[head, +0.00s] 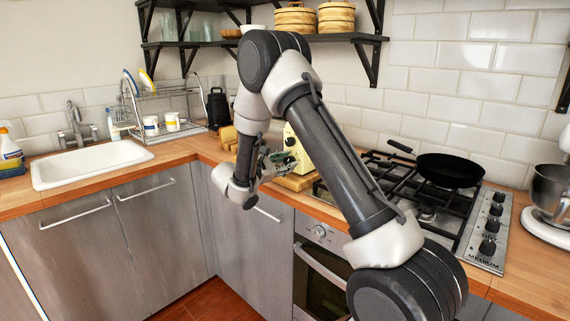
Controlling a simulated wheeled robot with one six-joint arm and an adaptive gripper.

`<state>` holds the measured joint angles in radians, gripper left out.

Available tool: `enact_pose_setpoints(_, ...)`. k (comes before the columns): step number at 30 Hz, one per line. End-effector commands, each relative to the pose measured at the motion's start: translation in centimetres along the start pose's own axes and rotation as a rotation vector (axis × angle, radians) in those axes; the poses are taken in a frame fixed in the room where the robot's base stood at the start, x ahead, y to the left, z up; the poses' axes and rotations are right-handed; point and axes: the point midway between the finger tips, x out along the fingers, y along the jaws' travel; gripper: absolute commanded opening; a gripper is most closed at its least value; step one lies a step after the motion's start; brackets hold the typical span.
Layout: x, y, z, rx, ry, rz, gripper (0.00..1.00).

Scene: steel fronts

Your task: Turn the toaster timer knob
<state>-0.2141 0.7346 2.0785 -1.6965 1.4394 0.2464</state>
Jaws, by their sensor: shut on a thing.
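The cream-yellow toaster (302,160) stands on the counter in the corner, partly hidden behind my arm. A small dark round control (290,142) shows on the upper part of its front. My gripper (282,160) is at the toaster's front, just below that control. Its fingers are shut on a knob there, which the fingers cover. How far the knob is turned cannot be seen.
A wooden board (296,183) lies under the toaster. To the right are a gas hob (455,212) with a black pan (450,170) and a stand mixer (552,190). A sink (90,162) and dish rack (160,108) are left. Shelves (330,38) hang above.

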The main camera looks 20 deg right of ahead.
Motion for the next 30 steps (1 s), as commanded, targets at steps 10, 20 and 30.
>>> enact_pose_setpoints(10, -0.03, -0.05, -0.05, 0.051, 0.004, 0.004, 0.11)
enact_pose_setpoints(20, -0.03, -0.05, -0.05, 0.051, 0.003, 0.004, 0.36)
enact_pose_setpoints(30, -0.01, -0.03, -0.01, 0.051, 0.003, 0.004, 0.56)
